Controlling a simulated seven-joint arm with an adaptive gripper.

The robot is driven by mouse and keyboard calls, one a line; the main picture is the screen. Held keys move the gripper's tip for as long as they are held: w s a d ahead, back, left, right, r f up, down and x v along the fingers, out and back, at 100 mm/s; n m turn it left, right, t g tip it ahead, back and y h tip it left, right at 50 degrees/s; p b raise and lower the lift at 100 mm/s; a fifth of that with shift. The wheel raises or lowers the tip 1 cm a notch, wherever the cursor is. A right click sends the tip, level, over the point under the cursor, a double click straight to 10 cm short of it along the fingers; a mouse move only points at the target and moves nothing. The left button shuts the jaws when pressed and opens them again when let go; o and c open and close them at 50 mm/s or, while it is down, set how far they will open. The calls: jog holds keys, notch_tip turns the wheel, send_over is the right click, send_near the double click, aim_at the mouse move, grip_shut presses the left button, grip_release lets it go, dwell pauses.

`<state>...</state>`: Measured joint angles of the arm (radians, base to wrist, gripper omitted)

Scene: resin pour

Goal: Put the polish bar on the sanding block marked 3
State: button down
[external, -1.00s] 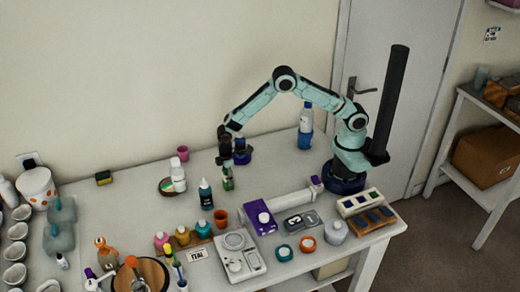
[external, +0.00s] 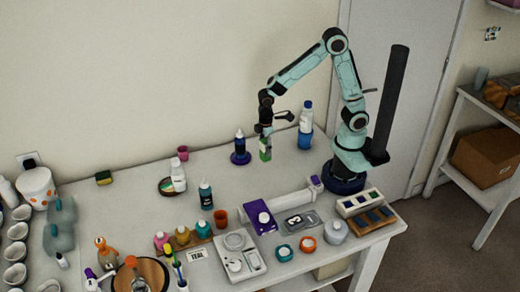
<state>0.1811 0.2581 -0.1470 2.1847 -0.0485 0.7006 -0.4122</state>
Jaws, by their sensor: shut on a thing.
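The green polish bar (external: 265,154) hangs upright from my gripper (external: 266,138), near the back of the table. My gripper is shut on its upper end. The sanding block marked 3 (external: 304,219) is a dark grey block near the front right of the table, with a pale "3" on its top. Its top looks bare. My gripper is behind it and a little to its left, well apart from it.
A blue-capped bottle (external: 306,128) stands right of my gripper, and a dark bottle (external: 240,150) on a blue base stands to its left. A white roll (external: 288,199) lies behind the block. A purple box (external: 260,217) and orange jar (external: 308,244) are near it.

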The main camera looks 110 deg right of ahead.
jog(key=shift+s+a+r, duration=0.1)
jog(key=shift+s, duration=0.15)
jog(key=n, duration=0.3)
jog(key=shift+w+a, duration=0.1)
jog(key=shift+w, duration=0.15)
jog(key=w+a+n, duration=0.2)
jog(key=a+n, duration=0.6)
jog(key=a, duration=0.1)
jog(key=n, duration=0.5)
send_over(294, 220)
jog(key=f, duration=0.2)
jog(key=shift+n, duration=0.3)
notch_tip(294, 220, down, 7)
jog(key=shift+s+a+r, duration=0.1)
jog(key=shift+f, duration=0.25)
jog(key=shift+f, duration=0.15)
jog(key=c, duration=0.7)
grip_release()
jog(key=shift+c, duration=0.2)
